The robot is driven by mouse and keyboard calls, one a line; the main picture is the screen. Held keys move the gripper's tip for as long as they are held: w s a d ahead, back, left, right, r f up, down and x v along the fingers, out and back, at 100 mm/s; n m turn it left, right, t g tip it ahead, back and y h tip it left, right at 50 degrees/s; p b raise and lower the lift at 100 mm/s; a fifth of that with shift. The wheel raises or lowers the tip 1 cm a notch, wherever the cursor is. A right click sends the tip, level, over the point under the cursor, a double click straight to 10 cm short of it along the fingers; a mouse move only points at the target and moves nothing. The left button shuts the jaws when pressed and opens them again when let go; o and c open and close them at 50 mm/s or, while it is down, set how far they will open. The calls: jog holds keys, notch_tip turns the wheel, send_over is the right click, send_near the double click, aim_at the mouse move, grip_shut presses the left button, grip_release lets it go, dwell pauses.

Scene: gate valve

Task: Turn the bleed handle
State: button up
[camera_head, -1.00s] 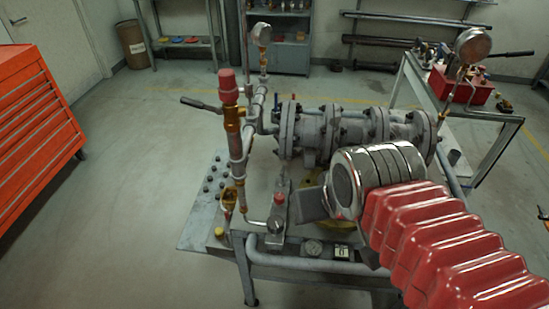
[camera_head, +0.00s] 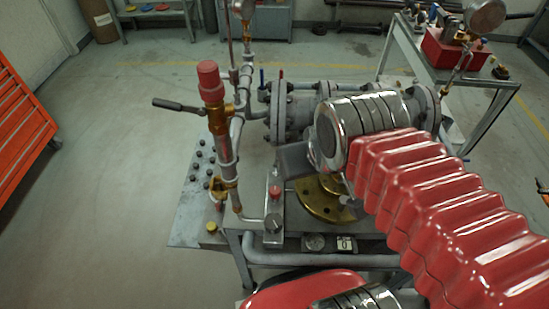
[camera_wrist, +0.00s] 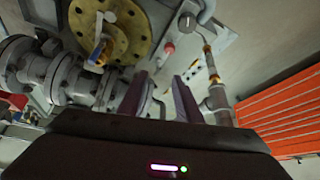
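No handle is labelled, so I cannot tell for certain which one is the bleed handle. A dark lever (camera_head: 178,104) sticks out left from the upright pipe with the red cap (camera_head: 208,80). A small lever with a blue grip (camera_wrist: 98,50) stands in front of a round brass flange (camera_wrist: 128,28) in the wrist view. The flange also shows below my gripper in the head view (camera_head: 318,203). My gripper (camera_wrist: 163,80) is open and empty, its two dark fingers apart. In the head view its dark end (camera_head: 297,160) is right of the upright pipe, apart from the dark lever.
The grey flanged valve body (camera_head: 292,110) lies behind my gripper. A small red knob (camera_head: 274,191) stands on the bench plate, with gauges at its front edge. A red drawer cabinet (camera_head: 22,120) is at left. Open floor lies between.

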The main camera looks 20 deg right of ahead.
jog(key=shift+o, duration=0.5)
jog(key=shift+o, duration=0.6)
jog(key=shift+w, duration=0.1)
jog(key=o, duration=0.3)
jog(key=shift+w+d+r+n, duration=0.1)
jog(key=shift+w+n, duration=0.3)
jog(key=shift+o, duration=0.2)
jog(key=w+n+g, duration=0.2)
jog(key=w+n, duration=0.3)
jog(key=w, duration=0.3)
jog(key=shift+w+f+n+g, duration=0.25)
jog(key=shift+f+n+g, duration=0.05)
jog(key=shift+n+g, duration=0.1)
jog(key=n+g, duration=0.3)
jog(key=n, duration=0.4)
send_over(276, 166)
jog(key=w, duration=0.2)
notch_tip(276, 166, down, 6)
jog(key=shift+w+d+r, duration=0.1)
jog(key=shift+d, duration=0.25)
notch_tip(276, 166, down, 14)
jog(key=shift+r, duration=0.1)
